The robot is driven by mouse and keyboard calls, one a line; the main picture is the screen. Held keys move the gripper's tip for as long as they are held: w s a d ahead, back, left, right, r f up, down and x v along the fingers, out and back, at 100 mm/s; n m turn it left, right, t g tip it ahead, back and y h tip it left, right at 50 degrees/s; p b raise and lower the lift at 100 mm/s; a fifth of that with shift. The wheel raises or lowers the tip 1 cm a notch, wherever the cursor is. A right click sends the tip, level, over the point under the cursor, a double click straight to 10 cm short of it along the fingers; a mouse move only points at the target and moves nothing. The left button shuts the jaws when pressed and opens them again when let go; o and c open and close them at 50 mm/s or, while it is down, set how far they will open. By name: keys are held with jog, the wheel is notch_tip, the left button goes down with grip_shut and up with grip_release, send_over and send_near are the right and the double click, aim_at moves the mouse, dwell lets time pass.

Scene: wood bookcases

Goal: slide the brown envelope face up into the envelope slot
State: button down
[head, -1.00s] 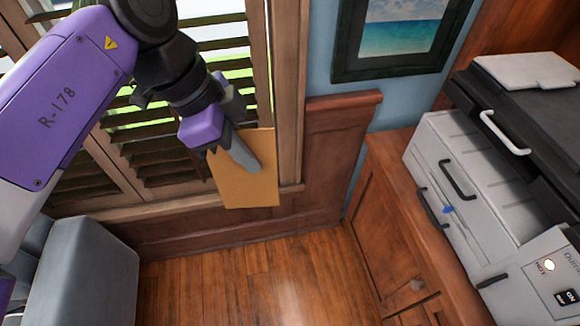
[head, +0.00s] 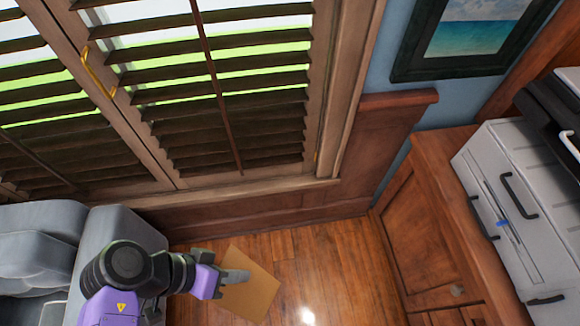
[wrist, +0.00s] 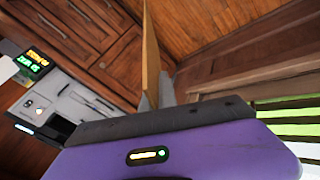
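The brown envelope (head: 250,287) shows as a flat tan sheet low in the head view, with the wood floor behind it. My gripper (head: 235,277) is shut on its left part, and one finger lies across the visible side. In the wrist view the envelope (wrist: 151,50) is seen nearly edge-on, standing up between the two grey fingers (wrist: 157,97). A white machine (head: 515,200) stands on the wood cabinet at the right. It has a narrow dark slit (head: 497,203) with a blue spot; I cannot tell whether this is the envelope slot. The envelope is well apart from the machine.
A grey seat (head: 40,245) is at the lower left, close to my arm. The shuttered window (head: 230,110) and wood wall panel (head: 375,150) stand behind. The wood cabinet (head: 410,235) bounds the right. Floor (head: 330,255) between seat and cabinet is clear.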

aim_at(276, 285)
jog(key=d+f+n, duration=0.1)
jog(key=d+f, duration=0.1)
jog(key=d+f+h, duration=0.1)
jog(key=d+f, duration=0.1)
jog(key=d, duration=0.1)
jog(key=s+d+f+n+t+h, duration=0.1)
jog(key=d+f, duration=0.1)
jog(key=d, duration=0.1)
jog(key=shift+n, duration=0.3)
jog(key=w+d+f+n+t+h, duration=0.1)
jog(key=d+f+n, duration=0.1)
jog(key=d, duration=0.4)
jog(key=w+d+f+n+t+h, duration=0.1)
jog(key=w+d+f+h, duration=0.1)
jog(key=d, duration=0.5)
jog(key=w+d+r+n+t+h, duration=0.1)
jog(key=w+d+r+n+t, duration=0.1)
jog(key=w+d, duration=0.5)
jog(key=w+d+r+n+t+h, duration=0.2)
jog(key=w+d+r, duration=0.3)
jog(key=d, duration=0.8)
jog(key=shift+w+d+r+n+t, duration=0.25)
jog(key=shift+w+n+t, duration=0.15)
jog(key=shift+w, duration=0.8)
jog(key=shift+w+a+f+b, duration=0.1)
jog(key=shift+a+b, duration=0.05)
jog(key=shift+b, duration=0.3)
